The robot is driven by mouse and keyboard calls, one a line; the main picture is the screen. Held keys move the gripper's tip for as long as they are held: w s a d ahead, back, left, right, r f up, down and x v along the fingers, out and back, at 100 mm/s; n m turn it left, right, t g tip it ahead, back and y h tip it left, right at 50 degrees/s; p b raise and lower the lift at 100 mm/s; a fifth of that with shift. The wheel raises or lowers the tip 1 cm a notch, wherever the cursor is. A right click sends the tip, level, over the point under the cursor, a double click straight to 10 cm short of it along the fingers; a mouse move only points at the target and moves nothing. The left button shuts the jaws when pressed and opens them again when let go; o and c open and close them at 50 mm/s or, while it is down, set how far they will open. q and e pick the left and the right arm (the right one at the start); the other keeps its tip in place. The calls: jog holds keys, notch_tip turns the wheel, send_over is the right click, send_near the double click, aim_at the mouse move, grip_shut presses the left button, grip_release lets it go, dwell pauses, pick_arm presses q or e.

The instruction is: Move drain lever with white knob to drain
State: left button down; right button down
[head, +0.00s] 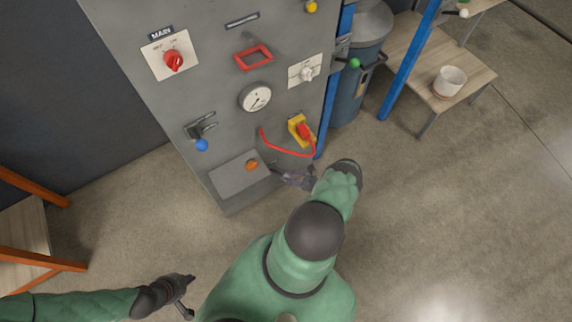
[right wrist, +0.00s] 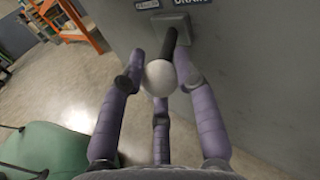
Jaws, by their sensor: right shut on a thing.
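The white knob (right wrist: 160,76) sits between the purple fingers of my right gripper (right wrist: 160,88), which are closed around it. Its black lever rod (right wrist: 170,44) runs up to a grey mount (right wrist: 180,22) on the cabinet face. In the head view my right gripper (head: 296,179) is at the cabinet's lower right side, and my arm hides the knob there. My left gripper (head: 187,290) is at the bottom left, empty, with its fingers apart.
The grey cabinet (head: 215,85) carries a red MAIN switch (head: 174,61), a gauge (head: 256,98), a blue-knobbed lever (head: 201,145), a yellow-plated red switch (head: 303,130) and a red cable (head: 285,151). A blue post (head: 405,65) and wooden table (head: 470,72) stand right. Floor at right is clear.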

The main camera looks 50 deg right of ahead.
jog(key=shift+d, duration=0.1)
jog(key=c, duration=0.9)
grip_release()
jog(key=shift+f, duration=0.1)
jog(key=v, duration=1.2)
